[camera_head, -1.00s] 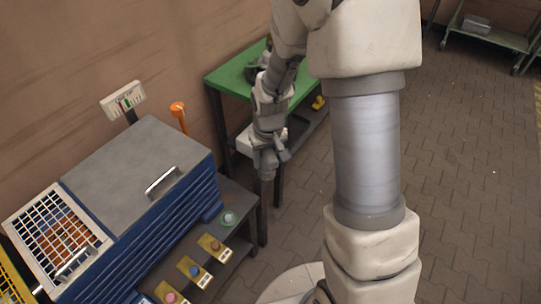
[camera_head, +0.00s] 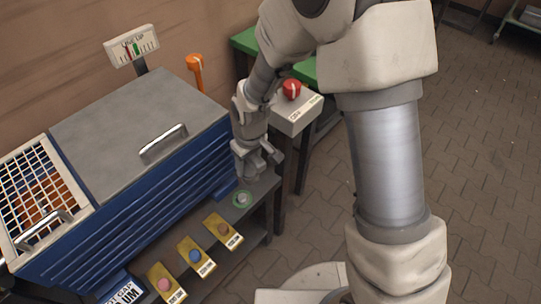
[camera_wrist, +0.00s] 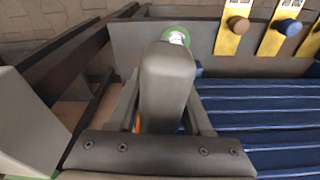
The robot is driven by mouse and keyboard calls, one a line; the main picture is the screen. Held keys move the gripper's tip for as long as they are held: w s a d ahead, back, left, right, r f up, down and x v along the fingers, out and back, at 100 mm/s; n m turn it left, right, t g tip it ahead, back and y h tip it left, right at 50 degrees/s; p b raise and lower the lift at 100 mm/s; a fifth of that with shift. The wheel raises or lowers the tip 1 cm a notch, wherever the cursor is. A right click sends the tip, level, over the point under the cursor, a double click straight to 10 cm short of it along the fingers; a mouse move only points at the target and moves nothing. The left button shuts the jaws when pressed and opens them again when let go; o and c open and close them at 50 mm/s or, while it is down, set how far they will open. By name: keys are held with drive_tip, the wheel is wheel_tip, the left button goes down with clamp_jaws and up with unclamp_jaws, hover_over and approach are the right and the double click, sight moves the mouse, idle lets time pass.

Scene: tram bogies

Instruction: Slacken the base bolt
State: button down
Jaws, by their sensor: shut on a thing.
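The bolt (camera_head: 242,198) is a small pale metal head in a green ring on a dark shelf, in front of the blue cabinet. It also shows in the wrist view as a pale bolt (camera_wrist: 177,38) in a green ring, partly covered by the held tool. My gripper (camera_head: 255,166) is just above and behind the bolt, pointing down. In the wrist view my gripper is shut on a dark grey, rounded block-like tool (camera_wrist: 167,85), which points toward the bolt. Whether the tool's far end touches the bolt is hidden.
Yellow plates with a brown knob (camera_head: 223,229), a blue knob (camera_head: 195,257) and a pink knob (camera_head: 164,284) line the shelf. The blue cabinet (camera_head: 140,205), with a grey lid, stands close left. A white box with a red button (camera_head: 292,90) is behind right. Paved floor lies right.

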drive_tip(key=shift+n, duration=0.7)
drive_tip(key=shift+s+a+f+b, duration=0.4)
drive_tip(key=shift+a+f, duration=0.3)
drive_tip(key=shift+a, duration=0.1)
drive_tip(key=shift+s+a+f+b, duration=0.3)
drive_tip(key=shift+a+f+b, duration=0.1)
drive_tip(key=shift+a+f, duration=0.3)
drive_tip(key=shift+f, duration=0.1)
drive_tip(key=shift+f+b, duration=2.7)
drive_tip(key=shift+f, duration=0.5)
